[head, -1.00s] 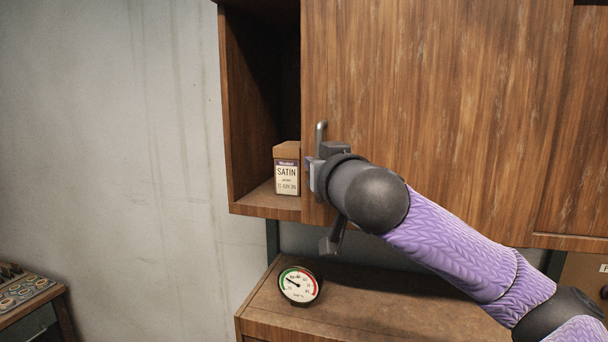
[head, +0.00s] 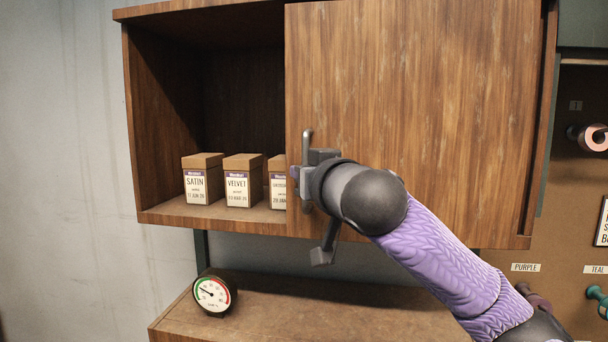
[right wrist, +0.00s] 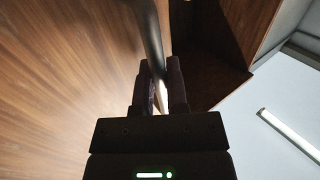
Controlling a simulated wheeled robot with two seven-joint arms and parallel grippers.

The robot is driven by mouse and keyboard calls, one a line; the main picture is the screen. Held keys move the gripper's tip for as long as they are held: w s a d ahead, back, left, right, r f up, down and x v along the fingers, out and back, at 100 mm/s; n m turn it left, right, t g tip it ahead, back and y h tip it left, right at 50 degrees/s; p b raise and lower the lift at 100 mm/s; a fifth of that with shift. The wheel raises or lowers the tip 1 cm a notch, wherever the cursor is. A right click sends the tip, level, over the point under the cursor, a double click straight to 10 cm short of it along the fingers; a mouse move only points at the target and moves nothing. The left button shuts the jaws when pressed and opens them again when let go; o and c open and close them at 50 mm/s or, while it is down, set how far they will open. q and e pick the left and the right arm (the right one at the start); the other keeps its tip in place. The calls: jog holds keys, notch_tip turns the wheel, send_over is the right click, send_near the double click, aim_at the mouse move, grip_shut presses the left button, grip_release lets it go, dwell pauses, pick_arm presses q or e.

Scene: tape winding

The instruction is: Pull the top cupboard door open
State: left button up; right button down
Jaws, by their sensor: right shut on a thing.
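The top cupboard (head: 128,120) hangs on the wall with its left part open. Its wooden sliding door (head: 420,110) covers the right part. A vertical metal bar handle (head: 308,142) is near the door's left edge; it also shows in the right wrist view (right wrist: 151,38). My right gripper (head: 304,184) is shut on the handle, at its lower part. In the right wrist view its two fingers (right wrist: 161,88) are on either side of the bar. My left gripper is not in view.
Three labelled boxes, Satin (head: 203,180), Velvet (head: 243,182) and a third (head: 277,185) partly hidden by the door, stand inside the cupboard. A round gauge (head: 212,294) sits on the wooden cabinet (head: 290,305) below. A pegboard with spools (head: 592,137) is at the right.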

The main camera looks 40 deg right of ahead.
jog(key=c, duration=1)
grip_release()
jog(key=shift+o, duration=0.2)
jog(key=shift+s+a+f, duration=0.1)
jog(key=shift+s+a, duration=0.05)
jog(key=shift+s, duration=0.1)
jog(key=b+v, duration=0.3)
jog(key=v, duration=0.6)
jog(key=shift+s+b, duration=0.25)
jog(key=shift+b, duration=0.05)
